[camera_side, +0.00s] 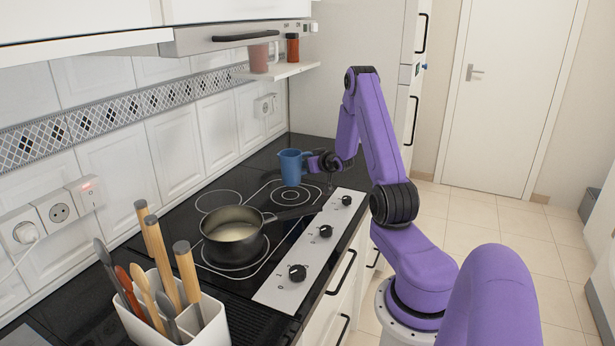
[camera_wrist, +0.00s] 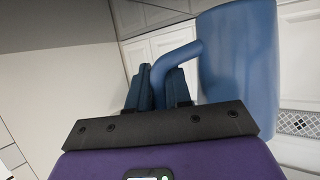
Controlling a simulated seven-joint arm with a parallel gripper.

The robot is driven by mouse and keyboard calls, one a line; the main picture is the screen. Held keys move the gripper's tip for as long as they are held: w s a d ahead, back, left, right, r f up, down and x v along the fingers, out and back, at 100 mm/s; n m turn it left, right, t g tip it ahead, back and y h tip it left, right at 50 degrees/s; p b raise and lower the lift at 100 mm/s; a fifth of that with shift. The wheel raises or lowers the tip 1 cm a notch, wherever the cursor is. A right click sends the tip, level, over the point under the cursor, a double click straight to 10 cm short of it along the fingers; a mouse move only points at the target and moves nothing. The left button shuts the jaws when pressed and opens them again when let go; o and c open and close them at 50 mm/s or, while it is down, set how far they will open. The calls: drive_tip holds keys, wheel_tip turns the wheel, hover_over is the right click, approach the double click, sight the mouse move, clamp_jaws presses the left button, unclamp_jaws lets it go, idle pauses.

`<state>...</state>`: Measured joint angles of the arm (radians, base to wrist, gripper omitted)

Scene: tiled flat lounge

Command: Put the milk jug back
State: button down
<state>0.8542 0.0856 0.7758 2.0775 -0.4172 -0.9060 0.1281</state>
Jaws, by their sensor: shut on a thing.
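The milk jug is a blue jug (camera_side: 291,168) over the back of the black hob, by the far right ring. It looks roughly upright; I cannot tell whether its base touches the hob. My gripper (camera_side: 313,163) is to its right, shut on the jug's handle. In the wrist view the blue jug (camera_wrist: 240,55) fills the upper right, and its handle runs down between the dark fingers of my gripper (camera_wrist: 159,88). The inside of the jug is hidden.
A dark saucepan (camera_side: 234,236) with pale liquid stands on a nearer ring, its handle pointing toward the knobs. A white holder (camera_side: 170,318) with several utensils is in front. A wall shelf (camera_side: 278,72) carries a pinkish mug (camera_side: 259,58) and a red jar (camera_side: 292,49).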

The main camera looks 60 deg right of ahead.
drive_tip(key=shift+w+d+f, duration=0.35)
drive_tip(key=shift+d+f, duration=0.05)
drive_tip(key=shift+f, duration=0.2)
drive_tip(key=shift+w+d+f, duration=0.3)
drive_tip(key=shift+d+f, duration=0.05)
drive_tip(key=shift+f, duration=0.2)
drive_tip(key=shift+w+d+f, duration=0.1)
drive_tip(key=shift+f, duration=1.55)
drive_tip(key=shift+f, duration=0.2)
drive_tip(key=c, duration=1.1)
unclamp_jaws()
drive_tip(key=shift+o, duration=0.2)
drive_tip(key=shift+r, duration=0.15)
drive_tip(key=shift+r, duration=0.1)
drive_tip(key=v, duration=1.2)
